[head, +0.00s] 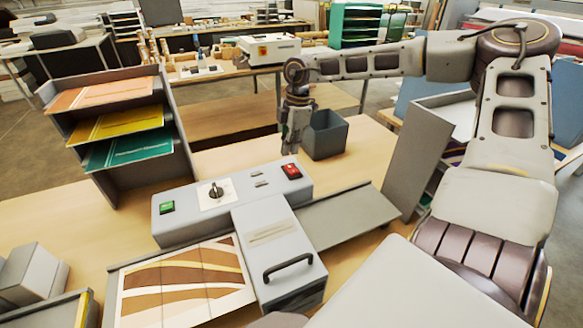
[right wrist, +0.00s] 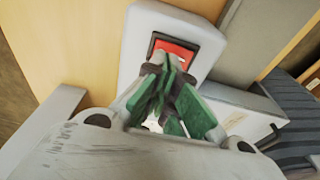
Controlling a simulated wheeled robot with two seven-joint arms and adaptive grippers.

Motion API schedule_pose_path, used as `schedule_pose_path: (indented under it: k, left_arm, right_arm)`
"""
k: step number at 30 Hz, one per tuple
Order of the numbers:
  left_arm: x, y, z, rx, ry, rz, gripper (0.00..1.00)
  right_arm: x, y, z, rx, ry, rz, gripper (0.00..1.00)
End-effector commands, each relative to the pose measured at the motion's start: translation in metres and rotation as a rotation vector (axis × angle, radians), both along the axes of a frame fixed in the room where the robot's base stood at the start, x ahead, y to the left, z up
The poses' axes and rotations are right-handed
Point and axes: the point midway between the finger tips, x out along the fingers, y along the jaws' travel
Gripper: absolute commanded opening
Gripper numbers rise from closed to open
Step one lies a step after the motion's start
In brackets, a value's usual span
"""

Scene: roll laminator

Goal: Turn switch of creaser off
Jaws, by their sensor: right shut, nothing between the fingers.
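The grey creaser (head: 245,195) stands on the wooden table. A red rocker switch (head: 291,170) is at the right end of its control panel, and a green button (head: 167,207) is at the left end. A black knob (head: 216,190) sits between them. My right gripper (head: 290,150) is shut and empty, pointing down just above the red switch. In the right wrist view its closed fingertips (right wrist: 170,68) cover the lower part of the red switch (right wrist: 176,52). I cannot tell whether they touch it. My left gripper is not in view.
A printed sheet (head: 185,282) lies on the left feed table. The black-handled cover (head: 278,250) stands in front of the panel. A dark open bin (head: 325,135) is behind the switch. A paper rack (head: 120,130) stands at left, a grey upright panel (head: 418,160) at right.

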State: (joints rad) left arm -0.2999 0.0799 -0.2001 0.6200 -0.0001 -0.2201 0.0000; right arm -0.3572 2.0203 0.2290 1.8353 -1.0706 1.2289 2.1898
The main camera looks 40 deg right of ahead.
Motion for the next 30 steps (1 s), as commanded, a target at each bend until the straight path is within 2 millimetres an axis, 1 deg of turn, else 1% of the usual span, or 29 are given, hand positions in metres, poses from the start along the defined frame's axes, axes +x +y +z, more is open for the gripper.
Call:
schedule_pose_path:
  k: [6,15,30]
  left_arm:
    - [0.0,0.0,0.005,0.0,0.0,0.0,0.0]
    - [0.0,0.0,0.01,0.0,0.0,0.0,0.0]
    - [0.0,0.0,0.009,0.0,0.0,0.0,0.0]
  right_arm:
    - [0.0,0.0,0.012,0.0,-0.001,0.0,0.0]
    - [0.0,0.0,0.024,0.0,-0.001,0.0,0.0]
    - [0.0,0.0,0.025,0.0,0.0,0.0,0.0]
